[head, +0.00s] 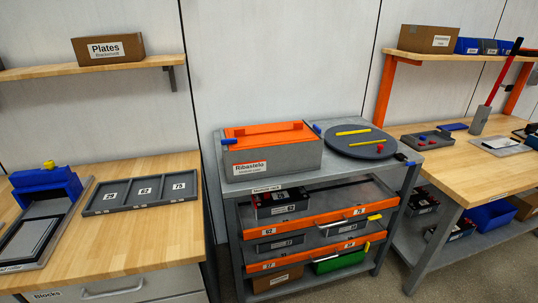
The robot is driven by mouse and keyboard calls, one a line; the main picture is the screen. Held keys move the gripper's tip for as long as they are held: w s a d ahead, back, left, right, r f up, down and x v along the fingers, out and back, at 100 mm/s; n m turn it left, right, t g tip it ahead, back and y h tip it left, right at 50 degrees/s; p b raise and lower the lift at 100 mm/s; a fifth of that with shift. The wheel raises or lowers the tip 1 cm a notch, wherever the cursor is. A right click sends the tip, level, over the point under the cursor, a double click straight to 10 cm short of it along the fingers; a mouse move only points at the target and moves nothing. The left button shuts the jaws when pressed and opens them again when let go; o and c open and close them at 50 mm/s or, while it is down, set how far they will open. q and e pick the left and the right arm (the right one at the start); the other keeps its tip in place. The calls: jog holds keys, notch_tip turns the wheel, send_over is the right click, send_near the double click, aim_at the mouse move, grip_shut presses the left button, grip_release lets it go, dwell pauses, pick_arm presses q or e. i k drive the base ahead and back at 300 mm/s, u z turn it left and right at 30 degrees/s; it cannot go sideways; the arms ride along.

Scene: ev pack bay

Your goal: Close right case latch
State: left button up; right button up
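A grey case (295,158) with an orange lid (262,137) and a "Ribastelo" label stands on the grey shelf cart's top, left of its middle. The lid lies flat on it. One small blue latch (229,141) shows at the case's left end. The right blue latch (317,128) shows at its upper right corner and looks tilted up. It is too small to tell exactly how it sits. Neither of my grippers is in view.
A dark round tray (352,149) with yellow sticks and a red piece sits right of the case. Orange-fronted shelves (312,224) below hold dark modules. Wooden benches stand left (130,225) and right (475,180). Floor shows between cart and right bench.

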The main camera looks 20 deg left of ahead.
aim_at(315, 127)
jog(key=z, duration=0.3)
jog(key=k, duration=0.45)
jog(key=z, duration=1.3)
jog(key=i, duration=2.15)
jog(key=u, duration=0.45)
jog(key=i, duration=0.95)
jog(key=u, duration=1.65)
jog(key=i, duration=0.75)
jog(key=u, duration=0.7)
